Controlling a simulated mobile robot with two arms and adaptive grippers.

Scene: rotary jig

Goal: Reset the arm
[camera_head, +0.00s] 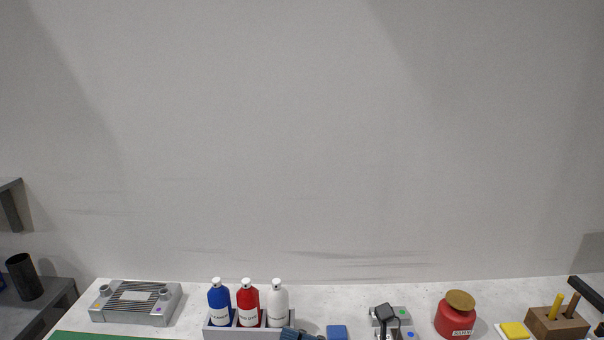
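Neither of my grippers shows in the head view. No part that I can clearly name as my left or right arm is in the picture. The view looks mostly at a bare grey wall, with the back strip of a white workbench (345,291) along the bottom. A small grey device with a black upper part (385,312) and green and blue buttons stands at the back, right of the middle. I cannot tell if it is the rotary jig. The front of the bench is below the frame.
A grey ribbed box (135,303) stands left. A grey rack (210,330) holds blue (219,303), red (248,304) and white (278,305) bottles. A red solvent can (455,318), yellow pad (514,330) and wooden block (556,324) stand right. A black cup (24,277) is far left.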

